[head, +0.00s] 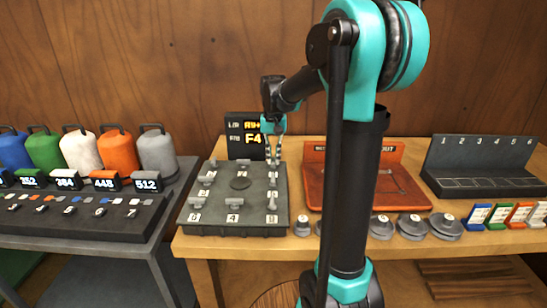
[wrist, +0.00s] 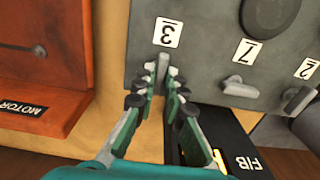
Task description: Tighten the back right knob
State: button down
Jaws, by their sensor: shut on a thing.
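The dark grey block (head: 240,217) with several grey wing knobs and number labels stands on the wooden table. It also shows in the wrist view (wrist: 205,62). My gripper (head: 274,160) is over the block's back right corner in the head view. In the wrist view, my gripper (wrist: 158,88) is shut on the back right knob (wrist: 163,66), the one beside the label that reads 3. The fingers lie on both sides of the knob and partly hide it. How tight the knob is cannot be seen.
A sign (head: 245,140) stands behind the block. An orange-red tray (head: 318,185) is to the right. Another knob (wrist: 240,86) is near the held one. Grey discs (head: 412,225) line the table's front. Coloured canisters (head: 118,152) stand at left.

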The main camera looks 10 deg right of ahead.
aim_at(274, 160)
jog(key=c, duration=1.6)
grip_release()
jog(key=shift+r, duration=0.1)
notch_tip(274, 160, up, 12)
jog(key=shift+f, duration=0.1)
